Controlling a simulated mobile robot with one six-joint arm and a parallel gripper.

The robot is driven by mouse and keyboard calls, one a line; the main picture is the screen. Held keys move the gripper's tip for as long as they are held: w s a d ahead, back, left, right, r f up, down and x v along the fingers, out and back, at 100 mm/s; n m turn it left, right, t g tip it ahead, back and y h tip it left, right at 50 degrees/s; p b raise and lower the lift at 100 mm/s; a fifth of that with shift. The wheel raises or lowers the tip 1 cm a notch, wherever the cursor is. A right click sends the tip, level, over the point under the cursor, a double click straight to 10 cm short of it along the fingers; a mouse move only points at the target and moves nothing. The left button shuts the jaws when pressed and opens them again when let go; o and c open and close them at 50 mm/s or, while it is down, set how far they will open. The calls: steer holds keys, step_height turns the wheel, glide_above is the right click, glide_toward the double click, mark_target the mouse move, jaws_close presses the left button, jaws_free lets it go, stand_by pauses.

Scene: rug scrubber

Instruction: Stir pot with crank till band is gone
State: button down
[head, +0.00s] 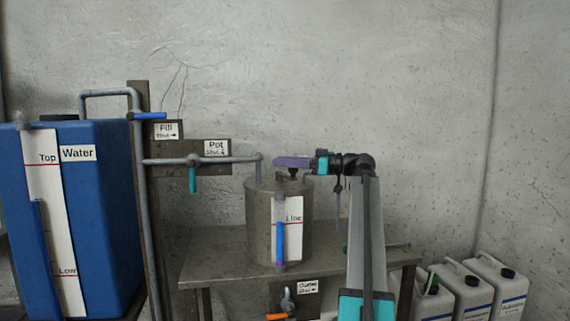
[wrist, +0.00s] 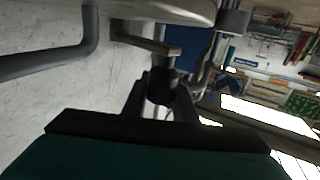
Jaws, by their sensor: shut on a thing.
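The metal pot (head: 259,225) stands on a bench, with a white gauge strip marked "Line" (head: 294,217) on its front. A blue column (head: 280,243) reaches about the red line; a small purplish patch (head: 280,266) shows at its foot, and I cannot tell if this is the band. My gripper (head: 283,162) is over the pot's top, its purple fingers shut on the crank's dark knob (head: 294,174). The wrist view shows the knob (wrist: 160,88) between the fingers and the crank bar (wrist: 150,41) beyond it. The pot's inside is hidden.
The blue water tank (head: 103,215) stands left. A pipe with a teal valve handle (head: 192,181) runs to the pot, and a blue handle (head: 150,115) sits higher. An orange-handled drain valve (head: 277,316) is below. White jugs (head: 500,285) stand right. The bench's left part (head: 215,265) is clear.

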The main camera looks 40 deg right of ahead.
steer(key=shift+s+a+f, duration=0.1)
steer(key=shift+s+f, duration=0.15)
steer(key=shift+s, duration=0.1)
stand_by(0.4)
steer(key=c, duration=1.9)
jaws_free()
steer(key=o, duration=0.5)
steer(key=shift+s+r, duration=0.3)
steer(key=shift+s, duration=0.05)
steer(key=shift+c, duration=0.2)
steer(key=shift+w, duration=0.2)
steer(key=v, duration=1.3)
steer(key=shift+s+d, duration=0.25)
steer(key=shift+f, duration=0.1)
